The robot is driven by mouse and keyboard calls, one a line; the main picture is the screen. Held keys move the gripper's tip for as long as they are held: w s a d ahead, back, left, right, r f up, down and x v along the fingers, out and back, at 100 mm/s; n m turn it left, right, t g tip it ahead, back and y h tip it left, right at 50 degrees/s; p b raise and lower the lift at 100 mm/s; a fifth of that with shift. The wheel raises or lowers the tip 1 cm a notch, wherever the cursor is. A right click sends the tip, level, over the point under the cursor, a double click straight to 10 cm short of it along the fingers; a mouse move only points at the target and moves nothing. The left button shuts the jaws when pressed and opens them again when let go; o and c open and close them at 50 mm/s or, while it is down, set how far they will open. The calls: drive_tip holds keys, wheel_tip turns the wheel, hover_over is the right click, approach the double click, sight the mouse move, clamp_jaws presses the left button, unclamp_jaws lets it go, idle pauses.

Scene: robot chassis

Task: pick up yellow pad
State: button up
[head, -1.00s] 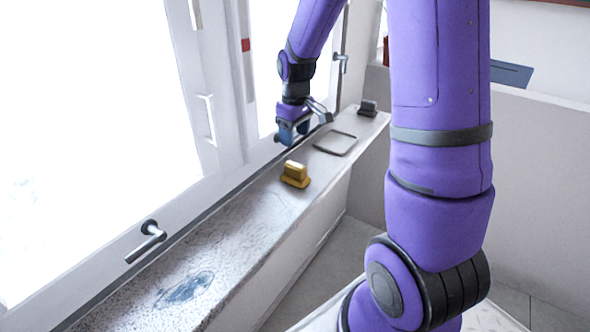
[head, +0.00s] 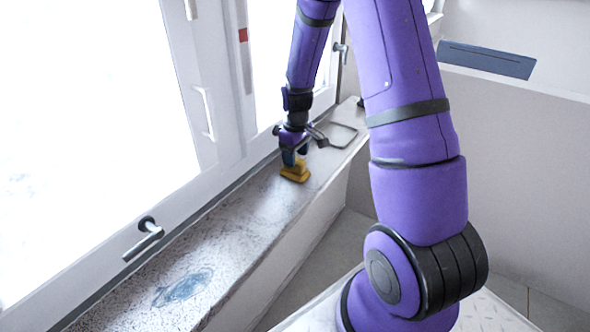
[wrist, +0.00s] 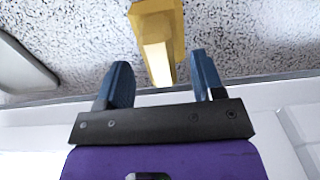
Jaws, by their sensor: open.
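The yellow pad (head: 294,174) sits on the speckled window sill, with a wider base and a narrower raised block on top. My gripper (head: 295,158) is right above and beside it in the head view and partly hides its upper part. In the wrist view the yellow pad (wrist: 158,38) lies ahead of my gripper (wrist: 160,75). The two blue fingers are spread apart, with the near end of the pad's raised block between and just beyond their tips. Nothing is held. Whether a finger touches the pad cannot be told.
The speckled sill (head: 235,225) runs along the window, with a dark bluish stain (head: 183,287) at the near end. A flat grey tray (head: 338,134) lies beyond the pad. A window handle (head: 146,238) juts out on the left. The sill between stain and pad is clear.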

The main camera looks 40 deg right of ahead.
sight(299, 173)
drive_tip(key=shift+w+f, duration=0.1)
drive_tip(key=shift+f, duration=1.8)
drive_tip(key=shift+c, duration=0.3)
drive_tip(key=c, duration=1)
drive_tip(key=shift+o, duration=0.2)
drive_tip(key=shift+r, duration=0.1)
